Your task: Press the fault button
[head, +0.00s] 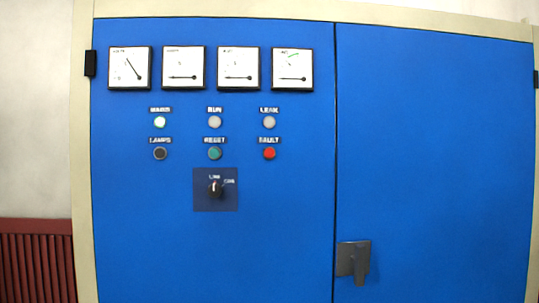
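The fault button (269,153) is a round red button under a small dark label reading "FAULT". It sits in the lower row on the left door of a blue cabinet (150,250), right of the green reset button (214,153) and the dark lamps button (160,153). Nothing covers it. Neither of my grippers shows in the head view.
Below is a rotary switch (215,188). A grey handle (353,262) sticks out on the right door. A dark red slatted panel (36,262) stands at left.

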